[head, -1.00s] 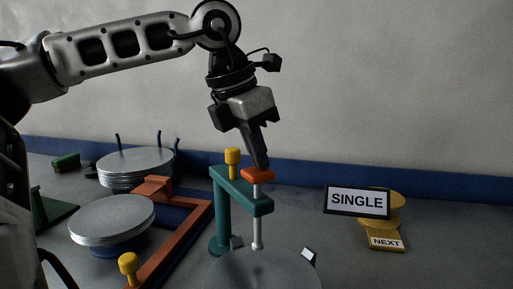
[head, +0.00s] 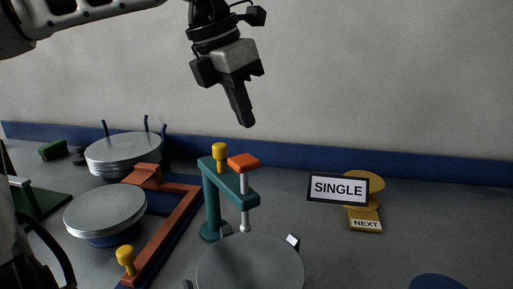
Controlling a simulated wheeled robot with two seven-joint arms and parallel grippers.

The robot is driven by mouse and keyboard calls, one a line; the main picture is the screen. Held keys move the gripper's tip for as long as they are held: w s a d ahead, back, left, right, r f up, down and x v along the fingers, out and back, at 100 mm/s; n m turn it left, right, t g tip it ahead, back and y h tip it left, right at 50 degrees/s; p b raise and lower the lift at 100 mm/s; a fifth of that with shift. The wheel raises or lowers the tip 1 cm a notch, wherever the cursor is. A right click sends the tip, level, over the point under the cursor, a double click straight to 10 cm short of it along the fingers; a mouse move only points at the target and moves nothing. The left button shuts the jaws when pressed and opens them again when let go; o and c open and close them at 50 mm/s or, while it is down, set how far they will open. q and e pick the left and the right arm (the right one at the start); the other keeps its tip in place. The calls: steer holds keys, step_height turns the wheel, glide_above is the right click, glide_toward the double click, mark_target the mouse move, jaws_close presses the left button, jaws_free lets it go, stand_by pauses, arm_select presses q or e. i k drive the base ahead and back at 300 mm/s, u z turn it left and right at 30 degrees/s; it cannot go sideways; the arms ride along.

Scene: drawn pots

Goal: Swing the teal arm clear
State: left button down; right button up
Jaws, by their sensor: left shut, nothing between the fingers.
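The teal arm (head: 234,184) stands on a teal post and reaches out to the right, over the rear edge of a grey disc (head: 250,265). A yellow knob (head: 219,153) sits on top of it near the post. An orange cap (head: 243,161) tops a pale rod (head: 244,205) that passes down through the arm's outer end. My left gripper (head: 245,122) is shut and empty, pointing down, above the orange cap and apart from it. My right gripper is not in view.
A rust-coloured bar frame (head: 166,232) with a yellow knob (head: 126,258) lies left of the post. At right, a SINGLE sign (head: 338,188) stands before a yellow stand with a NEXT label (head: 366,225). A blue strip (head: 420,174) runs along the wall.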

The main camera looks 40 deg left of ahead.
mark_target(214, 166)
steer(key=k, duration=1.5)
